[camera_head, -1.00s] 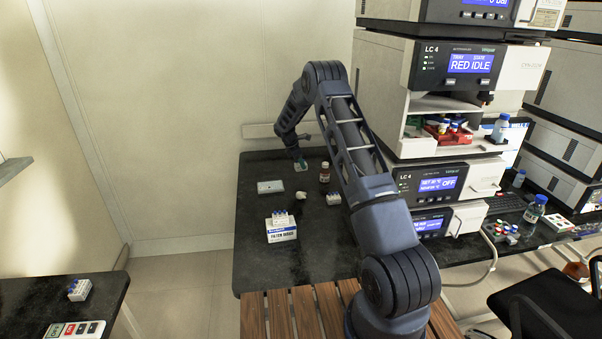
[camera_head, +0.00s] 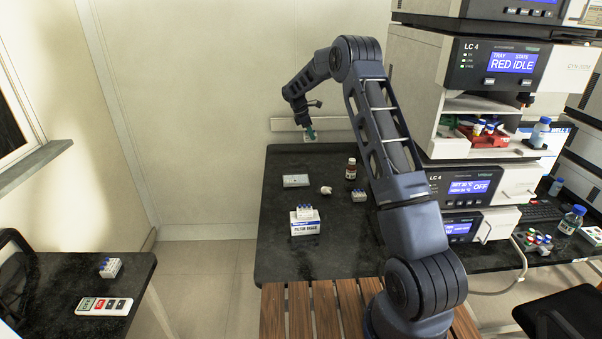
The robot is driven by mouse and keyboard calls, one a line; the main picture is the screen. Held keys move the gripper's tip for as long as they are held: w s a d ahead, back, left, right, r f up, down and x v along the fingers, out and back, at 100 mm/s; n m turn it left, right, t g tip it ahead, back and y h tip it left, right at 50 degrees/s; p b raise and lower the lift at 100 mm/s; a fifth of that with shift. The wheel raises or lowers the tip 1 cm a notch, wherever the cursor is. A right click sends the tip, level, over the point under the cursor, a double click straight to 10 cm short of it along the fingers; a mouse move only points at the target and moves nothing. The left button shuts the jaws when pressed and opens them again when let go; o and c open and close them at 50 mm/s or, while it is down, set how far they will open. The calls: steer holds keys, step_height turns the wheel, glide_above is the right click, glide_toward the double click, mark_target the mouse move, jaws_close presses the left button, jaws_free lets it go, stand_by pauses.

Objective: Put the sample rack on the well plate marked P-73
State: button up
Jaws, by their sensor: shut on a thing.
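My gripper (camera_head: 311,130) is at the end of my arm, above the far part of the dark bench. It is shut on a small pale block with teal on top, which looks like the sample rack (camera_head: 309,138). The held rack is small in view and its details are unclear. A flat pale plate (camera_head: 296,181), which looks like a well plate, lies on the bench below and slightly left of the gripper. Any P-73 mark is too small to read.
A white lump (camera_head: 326,190), a brown bottle (camera_head: 351,169) and another small rack (camera_head: 358,196) stand right of the plate. Stacked instruments (camera_head: 470,190) rise at the right. A side table at lower left holds a small rack (camera_head: 110,267) and a labelled white block (camera_head: 103,306).

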steer(key=r, duration=0.1)
glide_above(300, 177)
steer(key=a, duration=0.1)
steer(key=shift+m, duration=0.3)
steer(key=f, duration=1.3)
steer(key=a+f, duration=0.1)
steer(key=f, duration=0.5)
steer(key=shift+f, duration=0.4)
steer(key=shift+f, duration=0.1)
steer(key=o, duration=1)
steer(key=shift+c, duration=0.2)
steer(key=shift+o, duration=0.2)
